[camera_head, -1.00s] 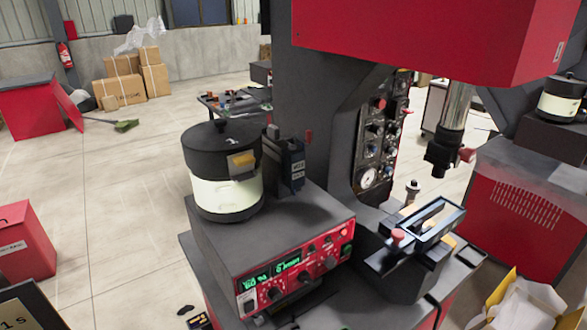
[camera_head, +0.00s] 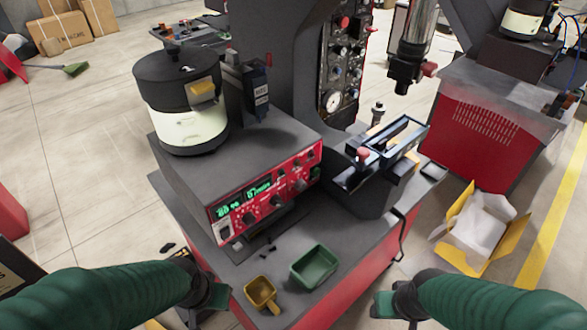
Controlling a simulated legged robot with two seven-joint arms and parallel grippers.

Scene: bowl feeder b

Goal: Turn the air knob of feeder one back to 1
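The red control panel (camera_head: 265,195) is on the front of the dark box under the bowl feeder (camera_head: 180,100). It has green lit displays (camera_head: 245,198) and several black knobs, one of them a knob (camera_head: 276,201) near the panel's middle. I cannot read the knob labels or tell which is the air knob. My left gripper (camera_head: 208,305) is low, in front of the bench's left front corner. My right gripper (camera_head: 392,308) is low, right of the bench front. Both are apart from the panel, and their fingers are too unclear to tell open from shut.
A green tray (camera_head: 314,267) and a yellow cup (camera_head: 262,293) stand on the bench in front of the panel. A press fixture (camera_head: 385,150) stands right of it. An open yellow box (camera_head: 475,228) lies on the floor at right.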

